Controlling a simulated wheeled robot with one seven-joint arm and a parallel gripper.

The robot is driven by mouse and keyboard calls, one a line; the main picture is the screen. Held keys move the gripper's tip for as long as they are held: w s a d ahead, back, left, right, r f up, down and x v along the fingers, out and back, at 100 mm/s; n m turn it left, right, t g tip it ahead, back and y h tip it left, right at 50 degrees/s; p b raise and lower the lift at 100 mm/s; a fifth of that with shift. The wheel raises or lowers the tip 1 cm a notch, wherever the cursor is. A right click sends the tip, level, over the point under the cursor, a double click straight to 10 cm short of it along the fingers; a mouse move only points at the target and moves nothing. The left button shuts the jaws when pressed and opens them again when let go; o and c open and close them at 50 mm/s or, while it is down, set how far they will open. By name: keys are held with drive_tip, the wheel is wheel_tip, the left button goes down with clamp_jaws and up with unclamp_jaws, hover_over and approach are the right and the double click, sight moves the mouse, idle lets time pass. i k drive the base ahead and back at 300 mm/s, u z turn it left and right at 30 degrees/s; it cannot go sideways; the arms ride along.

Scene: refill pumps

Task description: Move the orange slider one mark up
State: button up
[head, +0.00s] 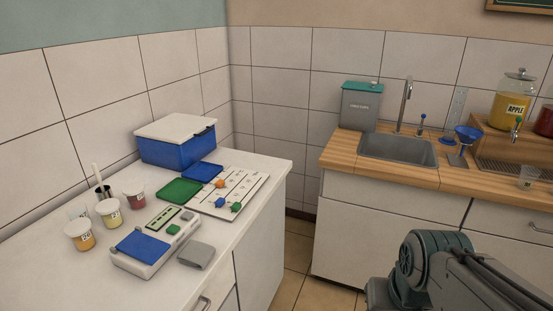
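The orange slider (220,183) sits on a white board (246,182) on the left counter, towards the board's left part. A blue slider (220,202) and a green slider (236,207) are on the same board, nearer the front. The board has rows of dark marks, too small to read, so I cannot tell which mark the orange slider is at. My arm shows at the lower right, well away from the board. My gripper's fingers are not in view.
Green (180,190) and blue (202,171) flat pieces lie beside the board. A blue box with a white lid (176,130) stands behind. A floor gap separates the sink counter (340,155).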

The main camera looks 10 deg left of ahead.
sight(220, 182)
drive_tip(key=z, duration=0.25)
drive_tip(key=i, duration=1.1)
drive_tip(key=u, duration=0.65)
drive_tip(key=i, duration=0.6)
drive_tip(key=u, duration=0.45)
